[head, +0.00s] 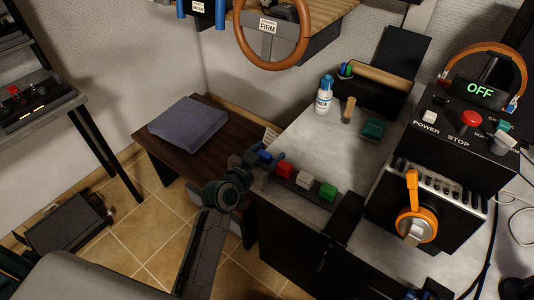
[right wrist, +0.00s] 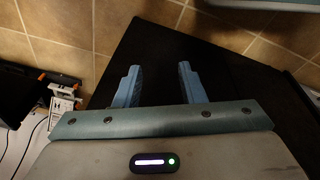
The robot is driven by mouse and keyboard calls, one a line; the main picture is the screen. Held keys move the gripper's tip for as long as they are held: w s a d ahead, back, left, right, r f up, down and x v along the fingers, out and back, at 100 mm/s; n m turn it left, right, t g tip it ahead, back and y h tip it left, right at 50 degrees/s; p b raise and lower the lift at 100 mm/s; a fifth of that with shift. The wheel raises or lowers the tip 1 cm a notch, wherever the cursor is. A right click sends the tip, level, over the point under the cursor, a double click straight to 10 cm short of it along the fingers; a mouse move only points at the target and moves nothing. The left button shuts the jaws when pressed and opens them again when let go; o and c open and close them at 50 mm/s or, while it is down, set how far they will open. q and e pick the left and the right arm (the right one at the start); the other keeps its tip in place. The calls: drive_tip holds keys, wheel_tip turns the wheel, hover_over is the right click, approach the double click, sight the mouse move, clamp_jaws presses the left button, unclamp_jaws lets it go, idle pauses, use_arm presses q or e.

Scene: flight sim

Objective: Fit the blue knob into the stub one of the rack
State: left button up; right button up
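The blue knob (head: 265,156) shows in the head view at the far left end of the rack (head: 316,201), in line with a red knob (head: 284,170), a white knob (head: 304,181) and a green knob (head: 328,191). My left gripper (head: 258,165) is at the blue knob, its dark fingers close around or beside it. I cannot tell whether they grip it. Stub one is hidden, and I cannot tell whether the knob is seated. In the right wrist view my right gripper (right wrist: 160,82) is open and empty over a dark surface.
The rack stands along the left edge of the grey worktop (head: 300,137). A white and blue bottle (head: 324,98), a green block (head: 373,129) and a black control box (head: 462,120) are farther right. A low dark table (head: 160,158) with a grey cushion (head: 188,124) is left.

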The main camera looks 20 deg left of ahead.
use_arm(q)
drive_tip(key=shift+s+a, duration=0.1)
drive_tip(key=shift+s, duration=0.2)
drive_tip(key=v, duration=1)
drive_tip(key=shift+b, duration=0.45)
use_arm(e)
drive_tip(key=shift+w+a+r, duration=0.1)
drive_tip(key=shift+w+r, duration=0.05)
drive_tip(key=shift+r, duration=0.45)
drive_tip(key=shift+w+r, duration=0.15)
drive_tip(key=shift+r, duration=0.45)
drive_tip(key=shift+s, duration=0.1)
use_arm(q)
drive_tip(key=shift+s+a, duration=0.1)
drive_tip(key=shift+s, duration=0.05)
